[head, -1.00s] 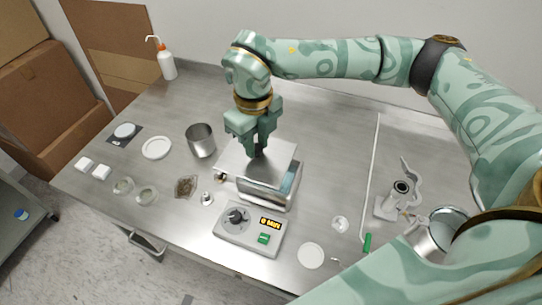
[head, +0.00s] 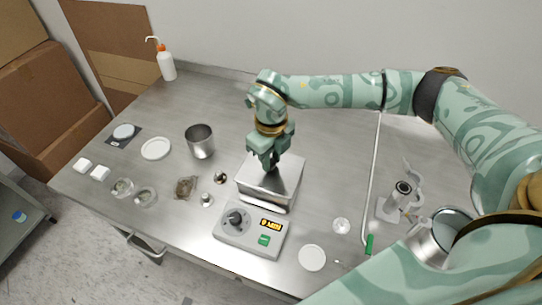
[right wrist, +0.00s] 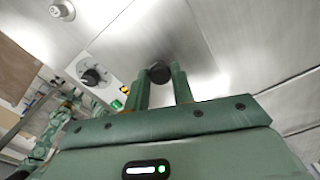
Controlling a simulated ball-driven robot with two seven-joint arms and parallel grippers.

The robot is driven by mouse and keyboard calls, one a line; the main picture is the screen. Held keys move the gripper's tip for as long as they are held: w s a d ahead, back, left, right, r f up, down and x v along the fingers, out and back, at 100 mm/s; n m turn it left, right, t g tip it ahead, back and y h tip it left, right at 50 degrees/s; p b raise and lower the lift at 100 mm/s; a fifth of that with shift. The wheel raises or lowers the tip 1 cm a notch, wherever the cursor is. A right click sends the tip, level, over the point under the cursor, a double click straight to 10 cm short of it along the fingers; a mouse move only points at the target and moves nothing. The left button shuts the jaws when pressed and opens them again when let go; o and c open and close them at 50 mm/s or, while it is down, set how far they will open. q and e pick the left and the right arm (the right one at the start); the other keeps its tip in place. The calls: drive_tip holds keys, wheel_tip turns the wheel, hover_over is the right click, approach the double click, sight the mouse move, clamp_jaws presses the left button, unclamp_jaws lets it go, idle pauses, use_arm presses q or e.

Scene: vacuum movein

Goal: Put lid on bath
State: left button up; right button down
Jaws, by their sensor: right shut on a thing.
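The metal lid (head: 287,178) is a flat, shiny plate lying level over the bath (head: 262,201), a metal box whose front wall shows below it. The lid lines up with the bath's top and hides its opening. I cannot tell whether a small gap remains between them. My right gripper (head: 270,164) points down at the lid's middle. In the right wrist view, its two fingers (right wrist: 162,88) are closed around the lid's black knob (right wrist: 160,71), with the lid's plate (right wrist: 175,35) beyond. My left gripper is not in view.
A control box (head: 248,232) with a dial and lit display stands in front of the bath. A metal beaker (head: 200,142) and white dish (head: 156,149) are to the left. A thin rod (head: 373,180) and a clamp stand (head: 391,207) are to the right. The table behind is clear.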

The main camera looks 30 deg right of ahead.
drive_tip(key=shift+f, duration=0.2)
drive_tip(key=c, duration=1.2)
unclamp_jaws()
wheel_tip(320, 180, up, 13)
drive_tip(key=shift+f+p, duration=0.15)
drive_tip(key=shift+p, duration=0.55)
